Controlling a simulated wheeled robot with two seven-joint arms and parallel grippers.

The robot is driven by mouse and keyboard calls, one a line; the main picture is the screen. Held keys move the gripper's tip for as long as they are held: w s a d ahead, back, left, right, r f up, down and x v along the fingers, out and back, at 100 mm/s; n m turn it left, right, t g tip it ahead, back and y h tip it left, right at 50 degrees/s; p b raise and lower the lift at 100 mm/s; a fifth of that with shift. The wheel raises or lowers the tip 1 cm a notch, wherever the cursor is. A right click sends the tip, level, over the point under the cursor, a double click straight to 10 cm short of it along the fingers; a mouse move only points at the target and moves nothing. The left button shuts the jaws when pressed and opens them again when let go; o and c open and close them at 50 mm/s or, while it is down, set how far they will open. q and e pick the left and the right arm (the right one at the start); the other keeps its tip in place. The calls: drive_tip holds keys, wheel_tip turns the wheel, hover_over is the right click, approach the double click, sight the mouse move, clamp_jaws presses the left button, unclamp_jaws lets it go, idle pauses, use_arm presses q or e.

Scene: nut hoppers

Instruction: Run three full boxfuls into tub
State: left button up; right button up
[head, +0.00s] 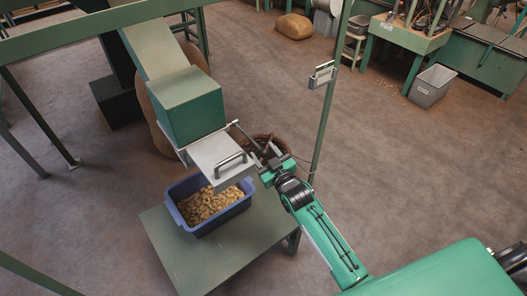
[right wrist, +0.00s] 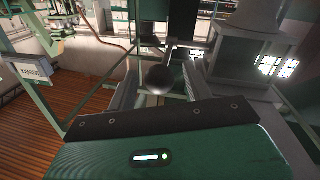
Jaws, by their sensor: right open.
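The blue tub (head: 180,212) stands on the green table, with a layer of tan nuts (head: 207,203) in it. Above its back edge is the grey metal box (head: 213,153) with a black handle (head: 231,165), under the green hopper (head: 187,107). A thin metal lever (head: 246,136) sticks out at the box's right side. My right gripper (head: 270,162) is open beside the box, at the lever's end. In the right wrist view a dark round knob (right wrist: 159,79) lies between the open fingers; I cannot tell whether they touch it. My left gripper is out of view.
The green table (head: 182,264) has free room in front of the tub. A green post (head: 328,110) with a small sign holder (head: 322,75) rises right of my right gripper. A grey bin (head: 432,87) is far right.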

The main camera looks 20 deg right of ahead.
drive_tip(key=shift+w+a, duration=0.1)
drive_tip(key=shift+w, duration=0.35)
clamp_jaws()
drive_tip(key=shift+r, duration=0.1)
